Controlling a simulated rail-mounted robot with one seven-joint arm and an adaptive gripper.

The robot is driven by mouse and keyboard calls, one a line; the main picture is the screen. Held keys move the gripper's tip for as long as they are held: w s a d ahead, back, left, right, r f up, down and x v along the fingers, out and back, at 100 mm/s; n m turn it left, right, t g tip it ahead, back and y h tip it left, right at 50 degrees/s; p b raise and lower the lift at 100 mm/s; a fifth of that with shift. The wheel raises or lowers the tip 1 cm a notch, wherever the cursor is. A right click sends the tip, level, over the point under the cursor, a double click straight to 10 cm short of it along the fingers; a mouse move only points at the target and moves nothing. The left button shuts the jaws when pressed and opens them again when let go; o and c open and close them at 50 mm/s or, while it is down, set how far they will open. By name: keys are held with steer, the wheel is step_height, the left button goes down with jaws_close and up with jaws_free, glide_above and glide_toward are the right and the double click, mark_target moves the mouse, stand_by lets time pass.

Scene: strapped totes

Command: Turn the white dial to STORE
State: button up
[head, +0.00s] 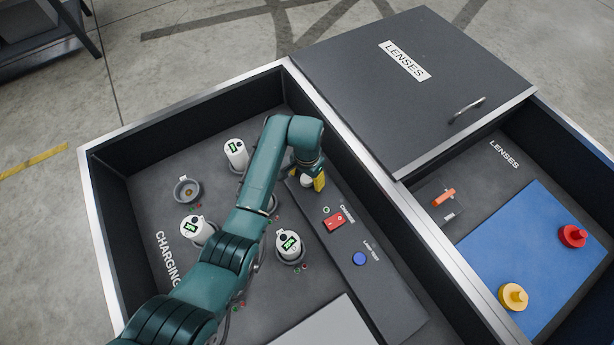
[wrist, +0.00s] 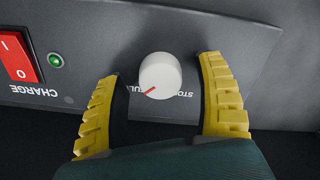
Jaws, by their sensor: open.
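The white dial (wrist: 160,72) sits on the dark control panel in the wrist view, where the lettering appears upside down. Its red mark points to the lower left, toward the partly hidden label that reads like FULL. A partly hidden label starting STO is at its lower right. My gripper (wrist: 160,68) is open, with one yellow finger on each side of the dial and a visible gap on both sides. In the head view my gripper (head: 314,182) is at the far end of the panel, and the dial (head: 306,181) shows partly beside a yellow finger.
The red CHARGE switch (head: 335,221), a green light (wrist: 55,60) and the blue LAMP TEST button (head: 359,258) share the panel (head: 390,300). Several white canisters stand in round holders to its left. The tote's divider wall (head: 350,150) runs close on the right.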

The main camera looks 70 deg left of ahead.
steer(key=shift+f, duration=0.2)
steer(key=c, duration=1.2)
steer(key=shift+c, duration=0.3)
steer(key=shift+n+p, duration=0.4)
steer(key=shift+p, duration=0.2)
steer(key=n+p, duration=0.2)
steer(key=p, duration=0.1)
steer(key=shift+s+r+n, duration=0.1)
steer(key=shift+r+n, duration=0.05)
steer(key=shift+n, duration=0.25)
steer(key=n+p, duration=0.2)
steer(key=n, duration=0.2)
steer(key=shift+f+p, duration=0.2)
steer(key=shift+p, duration=0.15)
steer(key=n+p, duration=0.1)
steer(key=n, duration=0.4)
steer(key=shift+d+f+n, duration=0.1)
steer(key=shift+n, duration=0.3)
steer(key=shift+n+p, duration=0.45)
steer(key=shift+n, duration=1.85)
